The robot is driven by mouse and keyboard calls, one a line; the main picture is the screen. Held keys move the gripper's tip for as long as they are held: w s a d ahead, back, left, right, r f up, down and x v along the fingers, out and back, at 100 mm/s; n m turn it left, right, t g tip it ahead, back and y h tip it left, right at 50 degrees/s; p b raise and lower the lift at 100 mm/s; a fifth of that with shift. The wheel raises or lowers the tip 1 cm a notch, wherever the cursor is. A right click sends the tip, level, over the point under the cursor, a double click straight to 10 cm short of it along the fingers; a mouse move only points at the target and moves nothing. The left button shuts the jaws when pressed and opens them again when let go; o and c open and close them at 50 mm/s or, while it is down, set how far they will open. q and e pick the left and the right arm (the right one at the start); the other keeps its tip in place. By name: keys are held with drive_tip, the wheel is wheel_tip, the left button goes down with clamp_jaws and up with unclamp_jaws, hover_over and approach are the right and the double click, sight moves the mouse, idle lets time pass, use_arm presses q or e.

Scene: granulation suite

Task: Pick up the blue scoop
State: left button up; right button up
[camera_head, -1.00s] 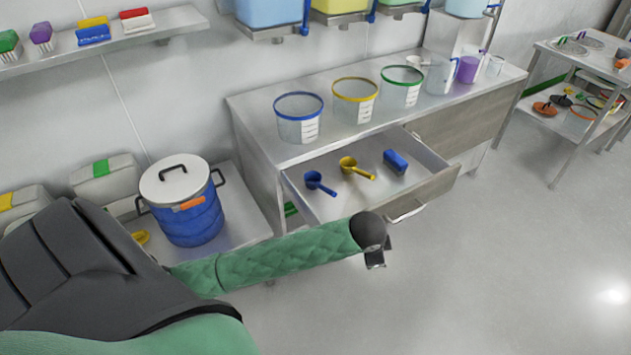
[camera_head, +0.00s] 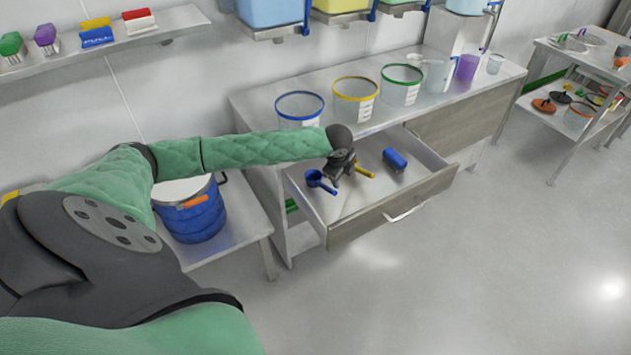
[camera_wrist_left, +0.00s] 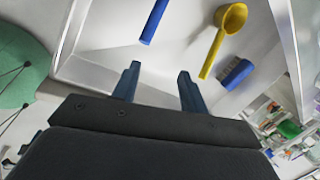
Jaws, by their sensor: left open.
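The blue scoop (camera_head: 317,180) lies in the open drawer (camera_head: 352,212), at its left side. In the left wrist view only the blue scoop's handle (camera_wrist_left: 154,22) shows at the top; its bowl is out of frame. My left gripper (camera_head: 335,177) is over the drawer, just right of the scoop's bowl in the head view, partly covering the yellow scoop (camera_head: 363,172). In the left wrist view the two fingers (camera_wrist_left: 157,80) are apart with nothing between them, and the blue handle lies beyond their tips. My right gripper is not in view.
The yellow scoop also shows in the left wrist view (camera_wrist_left: 221,40), right of the blue handle. A blue brush (camera_head: 395,160) lies farther right in the drawer. Clear buckets with blue (camera_head: 299,107), yellow and green rims stand on the counter behind. A blue drum (camera_head: 190,215) is at left.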

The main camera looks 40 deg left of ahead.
sight(332, 190)
use_arm(q)
drive_tip(key=a+f+m, duration=0.2)
drive_tip(key=s+a+f+m+g+h, duration=0.1)
drive_tip(key=a+f, duration=0.1)
drive_tip(key=shift+f+m, duration=0.2)
drive_tip(key=shift+m, duration=0.2)
drive_tip(key=shift+w+d+f+g+p, duration=0.15)
drive_tip(key=shift+f+p, duration=0.15)
drive_tip(key=shift+f, duration=0.35)
drive_tip(key=shift+w+f+g+p, duration=0.15)
drive_tip(key=shift+f+p, duration=0.1)
drive_tip(key=shift+f, duration=0.4)
drive_tip(key=f, duration=0.1)
drive_tip(key=f+p, duration=0.2)
drive_tip(key=shift+w+d+f, duration=0.25)
drive_tip(key=shift+w+d, duration=0.15)
drive_tip(key=shift+w+f, duration=0.1)
drive_tip(key=shift+f, duration=0.6)
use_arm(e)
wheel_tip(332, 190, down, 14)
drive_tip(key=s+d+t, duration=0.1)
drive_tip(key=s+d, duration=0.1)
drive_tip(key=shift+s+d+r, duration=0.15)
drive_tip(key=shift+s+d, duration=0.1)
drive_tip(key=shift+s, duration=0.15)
use_arm(q)
clamp_jaws()
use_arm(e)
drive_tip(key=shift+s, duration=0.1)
